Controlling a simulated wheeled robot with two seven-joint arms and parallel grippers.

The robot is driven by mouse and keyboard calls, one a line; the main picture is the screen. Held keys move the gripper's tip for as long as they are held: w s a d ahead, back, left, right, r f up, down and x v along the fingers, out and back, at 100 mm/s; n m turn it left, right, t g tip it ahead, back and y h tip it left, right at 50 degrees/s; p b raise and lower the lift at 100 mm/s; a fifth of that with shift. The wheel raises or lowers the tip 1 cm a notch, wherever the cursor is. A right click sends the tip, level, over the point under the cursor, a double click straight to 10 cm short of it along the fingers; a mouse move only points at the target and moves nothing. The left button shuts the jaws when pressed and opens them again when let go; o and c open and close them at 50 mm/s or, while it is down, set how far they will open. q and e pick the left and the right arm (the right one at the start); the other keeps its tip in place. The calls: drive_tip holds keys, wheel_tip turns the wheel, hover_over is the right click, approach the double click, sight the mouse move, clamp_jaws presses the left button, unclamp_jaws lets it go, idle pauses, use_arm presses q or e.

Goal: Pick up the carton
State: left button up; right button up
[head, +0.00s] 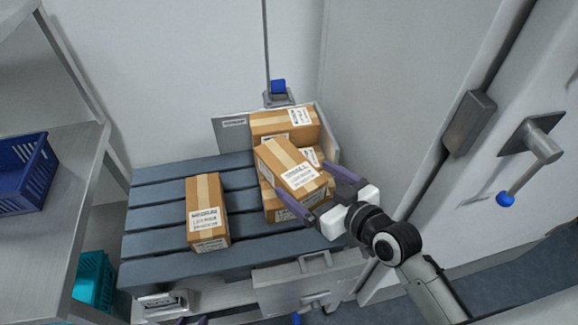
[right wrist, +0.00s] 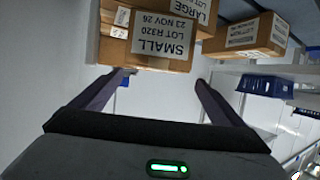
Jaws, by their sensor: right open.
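Several brown taped cartons with white labels are on a slatted grey pallet (head: 150,222). The top carton (head: 278,160) lies at an angle on a stack at the right; its label reads SMALL in the right wrist view (right wrist: 122,50). My right gripper (head: 301,178) is open, its purple fingers on either side of this carton's near end in the head view. In the right wrist view the carton lies just beyond the fingertips (right wrist: 165,78); contact cannot be told. A lone carton (head: 203,190) stands left of the stack. Only a dark tip of my left gripper (head: 194,321) shows at the bottom edge.
A metal shelf (head: 65,150) at the left holds a blue crate (head: 22,172), with a teal crate (head: 93,280) below. A grey wall panel with a handle (head: 540,145) stands close at the right. Pallet slats around the lone carton are bare.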

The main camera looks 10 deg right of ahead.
sight(293, 167)
drive_tip(key=x, duration=0.4)
drive_tip(key=shift+w+f, duration=0.1)
drive_tip(key=shift+w, duration=0.05)
drive_tip(key=x, duration=0.5)
drive_tip(key=shift+w+d+b, duration=0.15)
drive_tip(key=shift+b, duration=0.2)
drive_tip(key=c, duration=1.8)
